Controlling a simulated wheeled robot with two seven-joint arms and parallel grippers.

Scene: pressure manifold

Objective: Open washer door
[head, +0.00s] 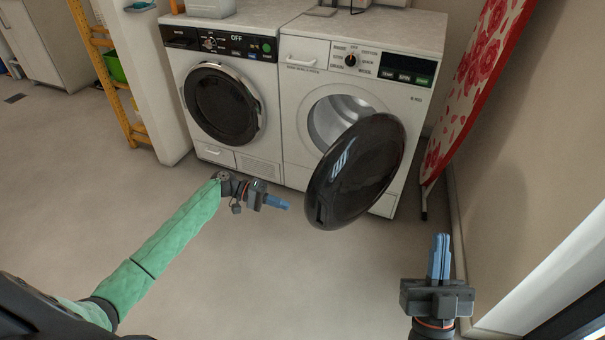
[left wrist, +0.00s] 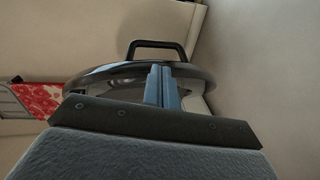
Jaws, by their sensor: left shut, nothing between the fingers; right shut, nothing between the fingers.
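The right-hand machine (head: 300,120) has its round dark glass door (head: 365,170) swung open toward me, and the pale drum (head: 335,120) shows behind it. The left-hand machine (head: 190,110) has its round door (head: 221,104) closed. My left gripper (head: 287,205) is shut and empty, just left of the open door's lower edge, with a small gap in the head view. In the left wrist view the door's rim (left wrist: 95,75) and a black handle (left wrist: 158,46) lie beyond the blue fingers. My right gripper (head: 440,238) is shut and empty, right of and nearer than the door.
A red-flowered ironing board (head: 475,90) leans by the right wall (head: 540,150). A yellow ladder shelf (head: 108,75) and a white partition (head: 150,80) stand at left. The floor (head: 250,285) in front of the machines is clear.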

